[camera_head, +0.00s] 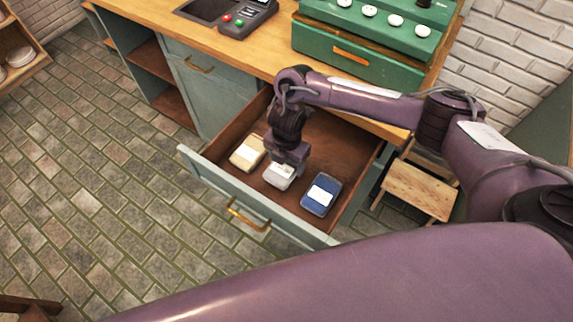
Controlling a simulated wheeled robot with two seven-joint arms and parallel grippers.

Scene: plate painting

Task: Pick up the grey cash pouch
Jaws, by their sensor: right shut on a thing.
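The grey cash pouch (279,177) is in the open drawer, between two other pouches. My right gripper (287,164) reaches down into the drawer from above and is shut on the grey pouch, covering its upper part. I cannot tell whether the pouch is lifted off the drawer floor. A tan pouch (246,154) lies just left of it, and a blue pouch (321,194) with a white label lies to its right. My left gripper is not in view.
The open drawer (215,179) has a brass handle (247,214). Above it is the wooden counter (270,60) with a green case (355,50) and a dark card terminal (243,17). A wooden stool (417,188) stands right of the drawer.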

